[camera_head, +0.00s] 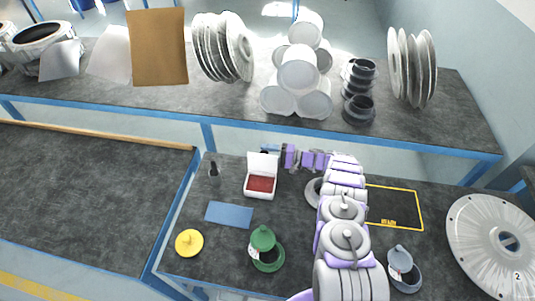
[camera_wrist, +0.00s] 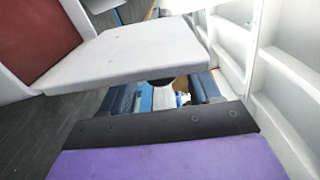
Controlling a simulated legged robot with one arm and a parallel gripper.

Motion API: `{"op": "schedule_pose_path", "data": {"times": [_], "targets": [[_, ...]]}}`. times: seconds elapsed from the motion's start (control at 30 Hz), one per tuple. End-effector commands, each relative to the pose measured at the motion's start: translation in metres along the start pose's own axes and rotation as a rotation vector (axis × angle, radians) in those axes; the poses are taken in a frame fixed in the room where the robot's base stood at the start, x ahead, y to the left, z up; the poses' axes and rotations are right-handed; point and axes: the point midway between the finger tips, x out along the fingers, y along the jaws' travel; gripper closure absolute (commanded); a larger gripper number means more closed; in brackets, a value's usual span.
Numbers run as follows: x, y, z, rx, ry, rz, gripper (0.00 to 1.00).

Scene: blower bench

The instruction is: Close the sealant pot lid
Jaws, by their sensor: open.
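The white box with a red interior (camera_head: 261,184), which I take as the sealant pot, stands on the bench with its hinged white lid (camera_head: 263,164) raised at the back. In the wrist view the lid (camera_wrist: 130,55) looms large, with the red interior (camera_wrist: 38,40) at the left. My gripper (camera_head: 271,150) is open at the lid's upper right, behind or beside it. In the wrist view my gripper (camera_wrist: 165,98) shows dark blue fingers apart, partly hidden by the lid. I cannot tell whether they touch it.
A green lidded pot (camera_head: 266,250), yellow lid (camera_head: 189,243), blue mat (camera_head: 229,214) and small dark upright item (camera_head: 214,167) lie around the box. A grey pot (camera_head: 404,272) and large metal disc (camera_head: 488,240) are at the right. A shelf (camera_head: 150,102) with stacked parts stands behind.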

Motion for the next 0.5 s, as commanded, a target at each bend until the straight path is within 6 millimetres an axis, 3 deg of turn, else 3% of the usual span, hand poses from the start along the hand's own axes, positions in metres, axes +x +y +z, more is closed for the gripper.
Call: {"op": "schedule_pose_path", "data": {"times": [0.2,0.5], "targets": [[-0.0002,0.0001,-0.0001,0.000,0.001,0.000,0.38],[0.0000,0.0003,0.0001,0.001,0.000,0.000,0.67]]}}
